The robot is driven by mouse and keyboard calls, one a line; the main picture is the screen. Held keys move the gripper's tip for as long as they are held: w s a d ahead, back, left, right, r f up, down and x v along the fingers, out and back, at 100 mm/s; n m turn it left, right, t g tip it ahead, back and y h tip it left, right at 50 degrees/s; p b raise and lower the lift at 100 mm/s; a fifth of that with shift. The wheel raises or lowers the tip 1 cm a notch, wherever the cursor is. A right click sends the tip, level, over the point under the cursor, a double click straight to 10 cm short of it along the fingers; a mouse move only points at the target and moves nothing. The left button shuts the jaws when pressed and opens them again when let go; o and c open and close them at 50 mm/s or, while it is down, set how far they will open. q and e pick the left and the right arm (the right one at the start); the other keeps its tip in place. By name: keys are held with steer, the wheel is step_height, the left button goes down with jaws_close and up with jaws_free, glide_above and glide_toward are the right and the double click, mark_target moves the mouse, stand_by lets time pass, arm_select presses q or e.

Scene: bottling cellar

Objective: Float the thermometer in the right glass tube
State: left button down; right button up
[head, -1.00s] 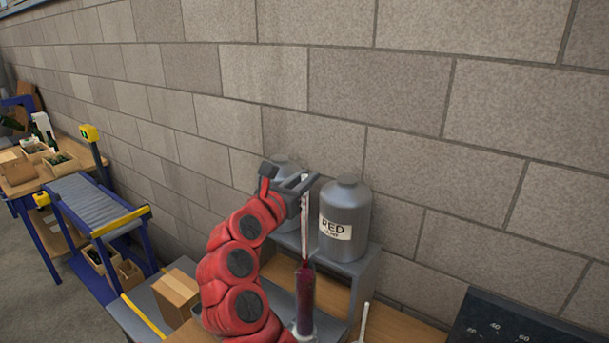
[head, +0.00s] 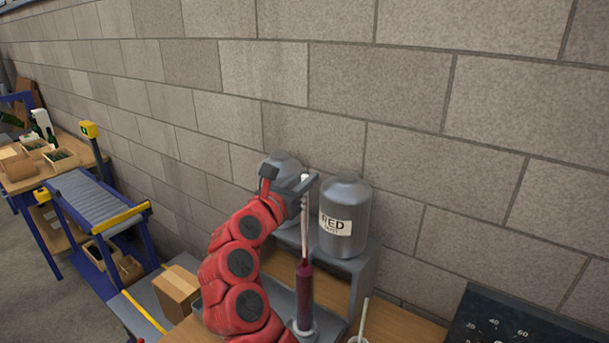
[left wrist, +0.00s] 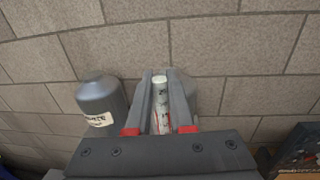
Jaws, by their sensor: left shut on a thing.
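My left gripper (head: 303,184) is shut on the thermometer (head: 304,222), a thin white rod held upright. In the left wrist view the thermometer (left wrist: 161,105) stands between the two grey fingers, its white top near the fingertips. Directly below it in the head view is a glass tube (head: 304,290) filled with dark red liquid, standing on a pale round foot. The thermometer's lower end meets the top of this tube; I cannot tell how far it is inside. No second tube is clearly visible. My right gripper is not in view.
A grey container labelled RED (head: 344,215) stands on a grey shelf (head: 362,275) just right of the gripper; another grey container (head: 281,163) is partly hidden behind it. A cardboard-coloured box (head: 177,290) lies left. A dark dial panel (head: 520,320) is at lower right. A roller conveyor (head: 90,198) is far left.

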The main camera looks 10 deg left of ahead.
mark_target(303, 236)
arm_select(q)
steer(key=shift+f, duration=1.15)
steer(key=shift+f+b, duration=0.35)
steer(key=shift+f, duration=0.95)
steer(key=shift+f+b, duration=2.1)
steer(key=shift+f, duration=2.95)
